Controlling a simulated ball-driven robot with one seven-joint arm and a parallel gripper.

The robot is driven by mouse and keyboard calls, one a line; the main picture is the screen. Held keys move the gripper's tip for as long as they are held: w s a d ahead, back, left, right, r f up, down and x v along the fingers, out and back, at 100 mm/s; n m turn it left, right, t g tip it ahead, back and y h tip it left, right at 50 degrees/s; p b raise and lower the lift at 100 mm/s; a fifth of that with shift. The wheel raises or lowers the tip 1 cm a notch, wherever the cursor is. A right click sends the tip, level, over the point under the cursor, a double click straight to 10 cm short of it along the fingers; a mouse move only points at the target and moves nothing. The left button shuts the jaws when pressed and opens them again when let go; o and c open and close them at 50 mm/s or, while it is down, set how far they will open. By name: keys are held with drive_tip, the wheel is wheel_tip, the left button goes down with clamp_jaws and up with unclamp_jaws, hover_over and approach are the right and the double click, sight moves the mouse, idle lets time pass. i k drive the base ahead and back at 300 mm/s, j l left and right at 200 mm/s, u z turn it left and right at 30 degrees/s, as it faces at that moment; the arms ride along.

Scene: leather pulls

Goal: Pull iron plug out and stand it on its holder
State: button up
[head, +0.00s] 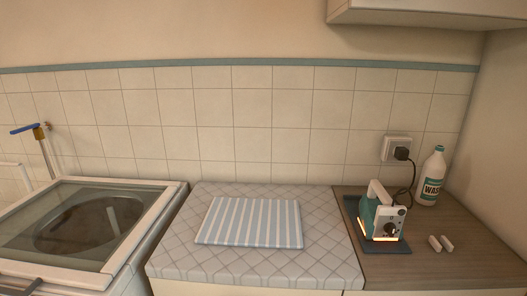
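A black plug (402,153) sits in the white wall socket (389,149) on the tiled wall at the right. Its black cord (413,177) hangs down to the iron. The teal and white iron (384,214) is on the wooden counter at the right, on a dark blue flat pad (353,206) that may be its holder. A bright orange glow shows along the iron's lower edge. My gripper is not in view.
A white bottle (431,178) marked "WAS" stands right of the socket. Two small white pieces (440,243) lie right of the iron. A striped folded cloth (249,222) lies on the quilted grey pad (180,256). A glass-lidded washer (165,190) stands left. A cabinet (430,12) overhangs the right.

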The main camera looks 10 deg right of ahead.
sight(400, 153)
drive_tip(key=i+j+z, duration=0.15)
drive_tip(key=i+z, duration=0.25)
drive_tip(key=i+j+z, duration=0.2)
drive_tip(key=z, duration=0.15)
drive_tip(key=i+j+z, duration=0.2)
drive_tip(key=z, duration=0.2)
drive_tip(key=j, duration=0.1)
